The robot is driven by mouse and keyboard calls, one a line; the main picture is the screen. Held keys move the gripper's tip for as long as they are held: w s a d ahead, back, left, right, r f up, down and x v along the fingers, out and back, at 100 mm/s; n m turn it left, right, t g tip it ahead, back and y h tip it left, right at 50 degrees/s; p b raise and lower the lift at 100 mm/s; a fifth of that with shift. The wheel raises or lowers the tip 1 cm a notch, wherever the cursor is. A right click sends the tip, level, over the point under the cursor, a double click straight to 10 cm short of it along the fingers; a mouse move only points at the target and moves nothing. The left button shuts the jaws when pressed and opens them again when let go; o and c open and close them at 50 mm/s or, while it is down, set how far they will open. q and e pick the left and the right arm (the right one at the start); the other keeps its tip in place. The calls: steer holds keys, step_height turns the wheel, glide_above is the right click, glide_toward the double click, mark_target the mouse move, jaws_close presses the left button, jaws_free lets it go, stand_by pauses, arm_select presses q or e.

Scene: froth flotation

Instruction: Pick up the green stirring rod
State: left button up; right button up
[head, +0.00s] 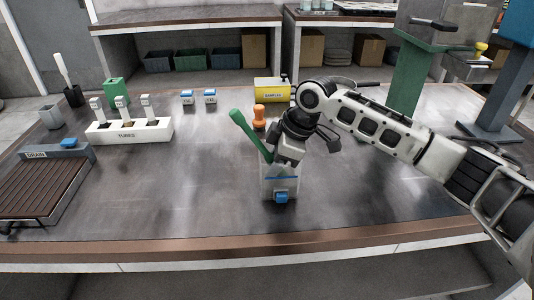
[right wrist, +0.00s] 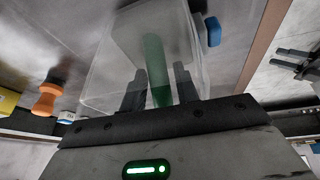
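The green stirring rod (head: 248,133) leans to the left in the head view, its thick upper end high and its lower part going down into a clear box-shaped cell (head: 280,186). My right gripper (head: 277,158) is over the cell's mouth beside the rod. In the right wrist view, the two dark fingers of the right gripper (right wrist: 159,90) are apart, with the green rod (right wrist: 155,62) showing in the gap between them. Contact with the rod cannot be told. A small two-pronged dark shape at the right edge there looks like my left gripper (right wrist: 298,60), prongs apart.
An orange-handled object (head: 259,115) and a yellow sample box (head: 270,90) stand behind the cell. A white tube rack (head: 130,134) and a drain tray (head: 42,190) are at left. A green stand (head: 408,80) is at right.

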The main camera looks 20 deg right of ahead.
jaws_close()
steer(key=shift+r, duration=0.15)
